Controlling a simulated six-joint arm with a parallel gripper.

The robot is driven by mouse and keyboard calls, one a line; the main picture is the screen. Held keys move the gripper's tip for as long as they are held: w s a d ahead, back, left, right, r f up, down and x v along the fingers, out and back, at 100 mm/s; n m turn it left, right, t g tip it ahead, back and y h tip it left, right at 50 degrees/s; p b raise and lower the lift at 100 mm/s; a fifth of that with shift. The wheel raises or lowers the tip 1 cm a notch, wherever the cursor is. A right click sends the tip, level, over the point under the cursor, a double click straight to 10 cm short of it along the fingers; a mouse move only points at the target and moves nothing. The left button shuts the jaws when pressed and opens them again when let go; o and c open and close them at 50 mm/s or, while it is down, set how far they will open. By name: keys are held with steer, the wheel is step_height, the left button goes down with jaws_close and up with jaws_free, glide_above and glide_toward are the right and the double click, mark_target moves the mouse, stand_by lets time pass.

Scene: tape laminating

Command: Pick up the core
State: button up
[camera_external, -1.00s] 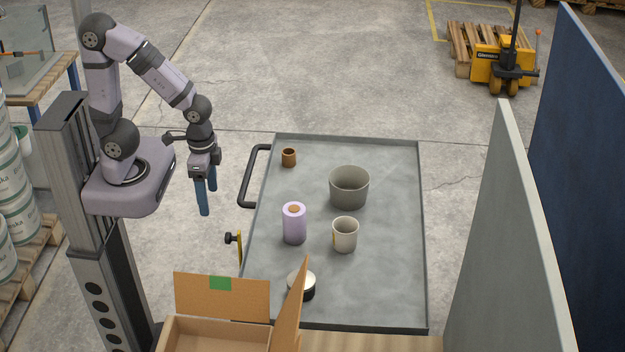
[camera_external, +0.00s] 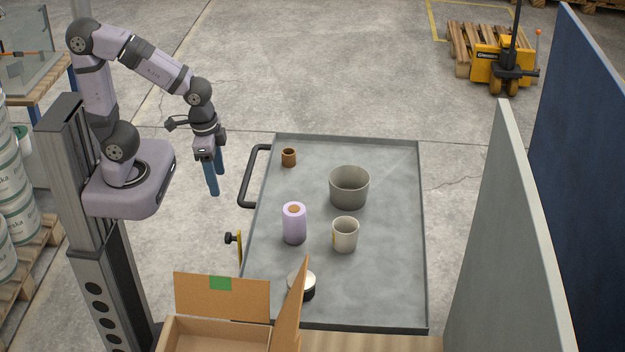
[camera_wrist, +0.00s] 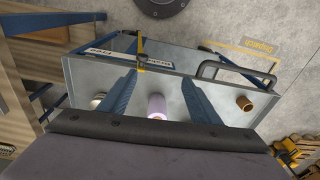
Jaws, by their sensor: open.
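The core, a short brown cardboard tube (camera_external: 289,157), stands upright near the back left corner of the grey metal table (camera_external: 395,170). It also shows at the right in the wrist view (camera_wrist: 246,103). A purple roll (camera_external: 294,224) with a brown centre stands upright in the table's left half. My gripper (camera_external: 216,183) is open and empty, with blue fingers pointing down. It hangs left of the table, outside the black handle, apart from the core. In the wrist view both fingers (camera_wrist: 156,76) are spread, with the purple roll between them and the core right of them.
A grey bowl (camera_external: 349,188), a beige cup (camera_external: 345,235) and a white-and-black round item (camera_external: 302,283) are on the table. The black handle (camera_external: 249,178) sticks out from its left edge. An open cardboard box (camera_external: 220,298) stands at the front. Grey and blue panels stand at the right.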

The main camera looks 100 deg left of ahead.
steer(key=w+a+f+n+t+y+b, duration=0.25)
steer(key=w+a+t+b, duration=0.2)
steer(key=a, duration=0.85)
steer(key=w+a+f+n+t+y+b, duration=0.1)
steer(key=w+a+t+y+b, duration=0.3)
steer(key=a, duration=0.8)
steer(key=s+a+r+t+b, duration=0.4)
steer(key=s+a+t+b, duration=0.3)
steer(key=s, duration=0.1)
glide_toward(283, 152)
steer(key=shift+n+y, duration=0.25)
steer(key=shift+n, duration=0.1)
steer(key=shift+f+p+x, duration=0.2)
steer(key=shift+p+x, duration=0.25)
steer(key=shift+x, duration=0.8)
steer(key=shift+f+p+x, duration=0.2)
steer(key=shift+p+x, duration=0.2)
steer(key=shift+x, duration=0.8)
steer(key=shift+w+d, duration=0.1)
steer(key=shift+p+x, duration=0.3)
steer(key=shift+x, duration=2.15)
steer(key=shift+d, duration=0.1)
